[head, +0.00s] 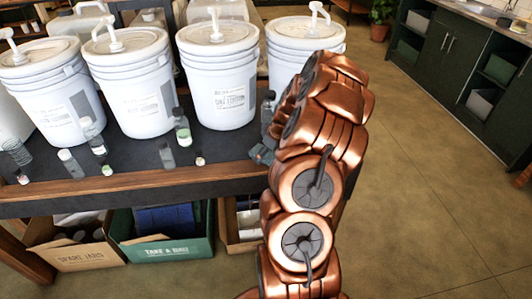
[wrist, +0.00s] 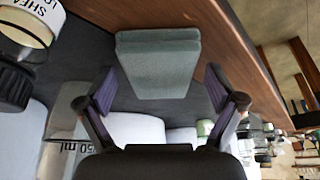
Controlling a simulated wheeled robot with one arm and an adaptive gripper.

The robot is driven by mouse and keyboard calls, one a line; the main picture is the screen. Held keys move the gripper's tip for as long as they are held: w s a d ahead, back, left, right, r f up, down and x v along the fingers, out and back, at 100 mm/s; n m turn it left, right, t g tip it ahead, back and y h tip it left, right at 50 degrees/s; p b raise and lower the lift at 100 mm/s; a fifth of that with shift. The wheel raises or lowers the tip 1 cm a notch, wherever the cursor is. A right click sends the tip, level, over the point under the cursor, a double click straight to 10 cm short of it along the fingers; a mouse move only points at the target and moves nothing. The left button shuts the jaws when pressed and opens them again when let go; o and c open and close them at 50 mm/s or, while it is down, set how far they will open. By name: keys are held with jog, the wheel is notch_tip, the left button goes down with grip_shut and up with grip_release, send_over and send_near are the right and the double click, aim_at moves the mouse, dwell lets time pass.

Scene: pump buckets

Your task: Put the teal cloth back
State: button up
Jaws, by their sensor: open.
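The teal cloth (wrist: 158,62) is a folded, grey-teal block in the wrist view. It lies on the dark tabletop beside the wooden front edge. In the head view a small part of the cloth (head: 261,154) shows at the table's edge, left of my copper arm. My gripper (wrist: 160,92) is open, with one dark finger on each side of the cloth's near end in the picture. The fingers appear apart from the cloth, and I cannot tell how far above it they are. In the head view my arm mostly hides the gripper.
Several white pump buckets (head: 220,85) stand along the table (head: 225,178). Small bottles (head: 182,128) and jars stand in front of them. A labelled bottle (wrist: 35,22) is near the cloth's left. A green crate (head: 165,247) and cardboard boxes (head: 80,255) sit below. Floor (head: 430,190) at right is clear.

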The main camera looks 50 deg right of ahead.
jog(key=b+v, duration=0.2)
jog(key=v, duration=1)
jog(key=s+a+r+g+y, duration=0.1)
jog(key=s+a+r+g, duration=0.15)
jog(key=a, duration=1.15)
jog(key=s+a+r+g, duration=0.15)
jog(key=a+r, duration=0.25)
jog(key=a, duration=1)
jog(key=s+a+g, duration=0.1)
jog(key=s+a, duration=0.4)
jog(key=s, duration=0.5)
jog(key=s+a+m+g+h, duration=0.1)
jog(key=s+a, duration=0.4)
jog(key=s, duration=0.6)
jog(key=shift+a+f+m+h, duration=0.15)
jog(key=shift+f+m+h, duration=0.15)
jog(key=shift+f, duration=0.1)
